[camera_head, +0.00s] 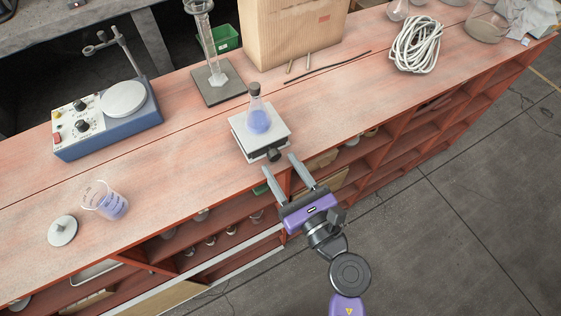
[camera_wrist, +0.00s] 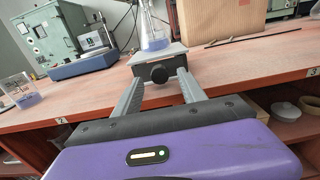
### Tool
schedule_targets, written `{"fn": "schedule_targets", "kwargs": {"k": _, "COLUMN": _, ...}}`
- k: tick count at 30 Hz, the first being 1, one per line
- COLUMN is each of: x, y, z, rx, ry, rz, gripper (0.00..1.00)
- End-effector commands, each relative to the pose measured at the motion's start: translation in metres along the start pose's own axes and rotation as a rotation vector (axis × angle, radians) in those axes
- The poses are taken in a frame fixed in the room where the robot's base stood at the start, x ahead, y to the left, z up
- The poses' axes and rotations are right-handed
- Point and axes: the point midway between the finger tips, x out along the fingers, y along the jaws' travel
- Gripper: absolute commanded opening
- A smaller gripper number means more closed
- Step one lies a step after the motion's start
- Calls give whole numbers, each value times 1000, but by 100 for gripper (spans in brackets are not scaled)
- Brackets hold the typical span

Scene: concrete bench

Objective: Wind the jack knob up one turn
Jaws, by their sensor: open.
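The lab jack (camera_head: 259,136) stands near the front edge of the red bench, with a silver top plate. Its black knob (camera_head: 275,155) faces the front, toward my gripper. A stoppered flask of blue-violet liquid (camera_head: 259,117) stands upright on the plate. My gripper (camera_head: 279,165) is open, its two grey fingers pointing at the jack. In the wrist view the knob (camera_wrist: 159,73) shows between and beyond the fingertips (camera_wrist: 159,83). I see no contact between the fingers and the knob. The far side of the jack is hidden.
A blue hotplate stirrer (camera_head: 105,117) stands at left, with a beaker of blue-violet liquid (camera_head: 106,201) in front of it. A glass cylinder on a dark base (camera_head: 219,87) and a cardboard box (camera_head: 290,35) stand behind the jack. Coiled rope (camera_head: 417,45) lies right. Open shelves sit below the bench edge.

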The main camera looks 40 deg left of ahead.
Motion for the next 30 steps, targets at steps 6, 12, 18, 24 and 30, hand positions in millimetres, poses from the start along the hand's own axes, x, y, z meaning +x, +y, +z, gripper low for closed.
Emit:
{"fn": "schedule_targets", "kwargs": {"k": 6, "x": 13, "y": 0, "z": 0, "rx": 0, "ry": 0, "rz": 1, "gripper": 49}}
{"fn": "schedule_targets", "kwargs": {"k": 12, "x": 13, "y": 0, "z": 0, "rx": 0, "ry": 0, "rz": 0, "gripper": 49}}
{"fn": "schedule_targets", "kwargs": {"k": 18, "x": 13, "y": 0, "z": 0, "rx": 1, "ry": 0, "rz": 0, "gripper": 15}}
{"fn": "schedule_targets", "kwargs": {"k": 24, "x": 13, "y": 0, "z": 0, "rx": 3, "ry": 0, "rz": 0, "gripper": 0}}
{"fn": "schedule_targets", "kwargs": {"k": 30, "x": 12, "y": 0, "z": 4, "rx": 144, "ry": 2, "rz": -1, "gripper": 0}}
